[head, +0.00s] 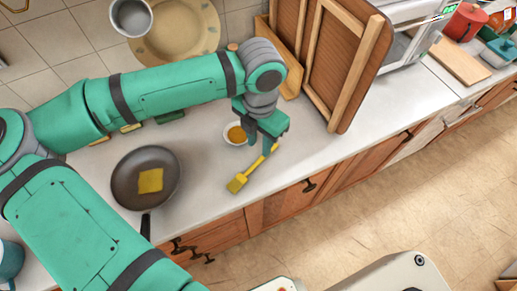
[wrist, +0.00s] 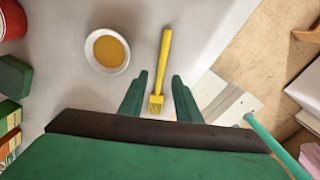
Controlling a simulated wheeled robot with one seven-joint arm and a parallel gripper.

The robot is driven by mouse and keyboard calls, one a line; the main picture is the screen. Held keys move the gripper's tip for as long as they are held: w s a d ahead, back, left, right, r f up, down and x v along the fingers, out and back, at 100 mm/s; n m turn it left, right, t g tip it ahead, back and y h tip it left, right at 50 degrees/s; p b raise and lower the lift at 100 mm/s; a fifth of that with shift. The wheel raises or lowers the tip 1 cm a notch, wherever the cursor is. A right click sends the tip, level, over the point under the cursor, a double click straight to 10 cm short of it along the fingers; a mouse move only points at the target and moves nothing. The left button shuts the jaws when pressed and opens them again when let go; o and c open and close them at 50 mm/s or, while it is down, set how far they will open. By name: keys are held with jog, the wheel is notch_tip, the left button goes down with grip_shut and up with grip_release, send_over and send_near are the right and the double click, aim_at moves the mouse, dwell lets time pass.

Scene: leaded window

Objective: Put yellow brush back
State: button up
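The yellow brush (head: 252,170) lies on the light counter between the small bowl and the front edge. Its bristle end points to the lower left in the head view. In the wrist view the brush (wrist: 164,65) shows in full, handle pointing up. My gripper (head: 260,143) hangs over the counter near the handle end. In the wrist view my gripper (wrist: 158,88) has its fingers apart, with the bristle end seen between them and gaps on both sides. It is open and holds nothing. A white bowl (head: 227,132) of amber liquid stands beside my gripper.
A dark pan (head: 126,165) with a yellow square piece (head: 150,181) stands to the left. Wooden boards (head: 345,70) lean upright behind my gripper on the right. The counter's front edge is close to the brush. Boxes (wrist: 10,115) and a red container (wrist: 12,20) show at left.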

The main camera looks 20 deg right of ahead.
jog(key=shift+s+d+r, duration=0.1)
jog(key=shift+s+r, duration=0.05)
jog(key=shift+r, duration=2.8)
